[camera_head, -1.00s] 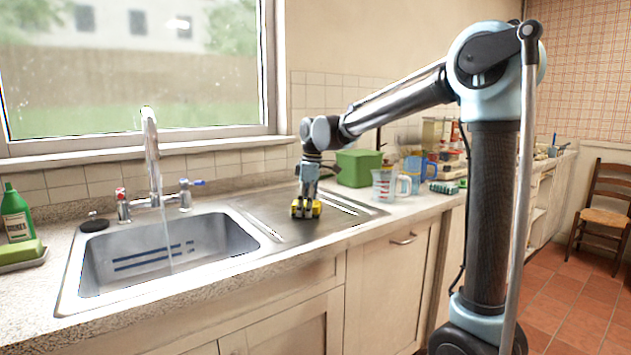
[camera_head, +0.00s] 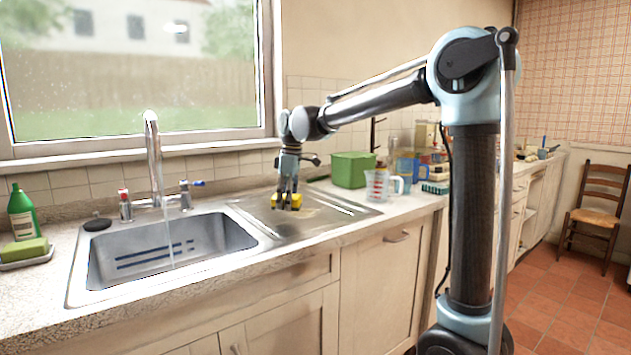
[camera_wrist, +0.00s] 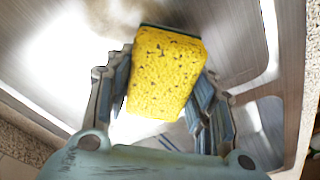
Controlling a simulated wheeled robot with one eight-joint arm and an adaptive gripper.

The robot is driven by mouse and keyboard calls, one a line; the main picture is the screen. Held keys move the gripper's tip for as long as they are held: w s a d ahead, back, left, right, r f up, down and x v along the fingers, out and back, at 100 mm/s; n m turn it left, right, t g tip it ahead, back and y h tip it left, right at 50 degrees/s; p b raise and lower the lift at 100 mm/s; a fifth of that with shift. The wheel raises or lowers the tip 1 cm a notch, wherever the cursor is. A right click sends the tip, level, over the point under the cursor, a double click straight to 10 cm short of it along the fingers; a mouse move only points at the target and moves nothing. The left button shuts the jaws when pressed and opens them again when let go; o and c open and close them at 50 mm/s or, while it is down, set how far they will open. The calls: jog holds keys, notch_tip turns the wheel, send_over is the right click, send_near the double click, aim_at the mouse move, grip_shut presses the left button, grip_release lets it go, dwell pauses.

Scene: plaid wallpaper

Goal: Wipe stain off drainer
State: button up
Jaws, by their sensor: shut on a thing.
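My gripper (camera_head: 286,199) is shut on a yellow sponge (camera_head: 296,202), low over the steel drainer (camera_head: 340,222) to the right of the sink. In the wrist view the sponge (camera_wrist: 165,75) sits between the two fingers (camera_wrist: 163,95), with a thin dark edge along its far side. A brownish stain (camera_head: 309,212) shows on the drainer just right of the sponge. The wrist view shows a brown smudge (camera_wrist: 118,14) beyond the sponge's upper left corner. I cannot tell whether the sponge touches the drainer.
The sink (camera_head: 170,250) with running water from the tap (camera_head: 153,150) lies to the left. A green box (camera_head: 352,169), a measuring jug (camera_head: 378,186) and several other items stand behind and right of the drainer. A green bottle (camera_head: 21,212) stands far left.

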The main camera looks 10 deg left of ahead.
jog(key=shift+r, duration=2.3)
